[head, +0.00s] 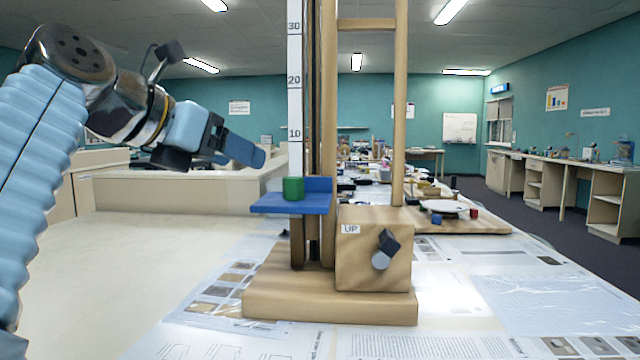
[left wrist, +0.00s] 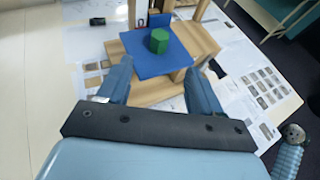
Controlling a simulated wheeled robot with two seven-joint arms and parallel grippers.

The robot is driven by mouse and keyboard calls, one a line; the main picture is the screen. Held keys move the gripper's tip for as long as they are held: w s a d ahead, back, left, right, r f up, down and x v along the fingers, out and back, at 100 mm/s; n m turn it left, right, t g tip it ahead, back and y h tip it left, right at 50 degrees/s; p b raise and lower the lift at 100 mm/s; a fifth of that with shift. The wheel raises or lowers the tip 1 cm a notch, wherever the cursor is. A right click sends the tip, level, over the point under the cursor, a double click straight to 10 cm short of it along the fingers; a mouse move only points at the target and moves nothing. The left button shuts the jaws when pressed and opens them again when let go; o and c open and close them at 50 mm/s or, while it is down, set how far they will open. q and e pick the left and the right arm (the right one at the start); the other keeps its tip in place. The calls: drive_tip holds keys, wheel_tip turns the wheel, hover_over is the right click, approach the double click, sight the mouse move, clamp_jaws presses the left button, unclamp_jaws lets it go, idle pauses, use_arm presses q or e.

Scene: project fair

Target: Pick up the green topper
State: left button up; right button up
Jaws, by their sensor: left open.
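The green topper (head: 293,188) is a small green block standing on the blue platform (head: 283,207) of the wooden lift. It also shows in the left wrist view (left wrist: 159,41), near the middle of the blue platform (left wrist: 140,63). My left gripper (head: 258,157) is above and to the left of the topper in the head view, apart from it. In the left wrist view its two fingers (left wrist: 158,80) are spread and empty, with the topper beyond them. My right gripper is not in view.
The lift has a wooden base (head: 330,302), a box marked UP with a crank (head: 385,248), and a scale post (head: 294,80) close behind the platform. Printed sheets (head: 500,290) lie on the table. A board with a white plate (head: 444,206) stands at right. The left tabletop is clear.

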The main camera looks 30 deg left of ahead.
sight(286, 181)
use_arm(q)
drive_tip(key=x, duration=0.8)
drive_tip(key=shift+w, duration=0.25)
drive_tip(key=shift+f+x, duration=0.15)
drive_tip(key=shift+x, duration=1.25)
drive_tip(key=shift+f+x, duration=0.2)
drive_tip(key=shift+x, duration=1.2)
drive_tip(key=shift+s, duration=0.2)
drive_tip(key=c, duration=1)
drive_tip(key=shift+r, duration=0.1)
drive_tip(key=shift+c, duration=0.2)
